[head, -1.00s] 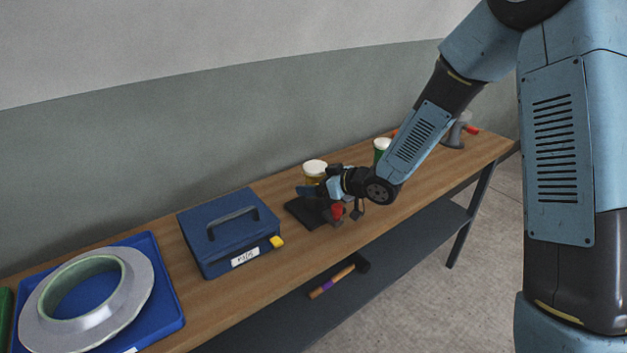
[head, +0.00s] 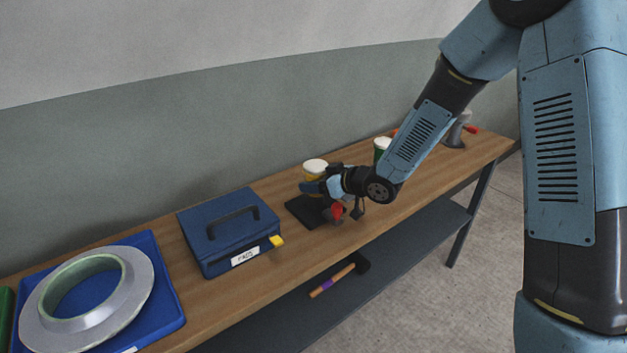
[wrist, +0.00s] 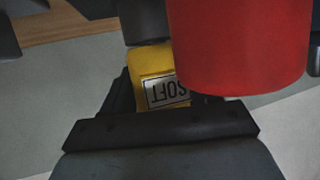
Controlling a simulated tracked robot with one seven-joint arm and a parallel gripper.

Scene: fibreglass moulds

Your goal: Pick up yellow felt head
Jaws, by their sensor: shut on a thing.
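The yellow felt head (wrist: 152,62) shows in the wrist view as a yellow block with a white label reading SOFT, upside down in the picture. My gripper (wrist: 165,100) is shut on it, with a dark finger at either side. A red cylinder (wrist: 240,45) stands close to the camera at right and covers part of the view there. In the head view my gripper (head: 313,187) is over the bench, near a dark block (head: 303,212). The held head cannot be made out clearly there.
A white-lidded yellow jar (head: 314,168) stands just behind my gripper. A green jar (head: 382,147) is farther right. A blue case (head: 225,232) with a yellow catch and a blue tray (head: 168,300) with a grey ring are at left. A hammer (head: 335,280) lies on the lower shelf.

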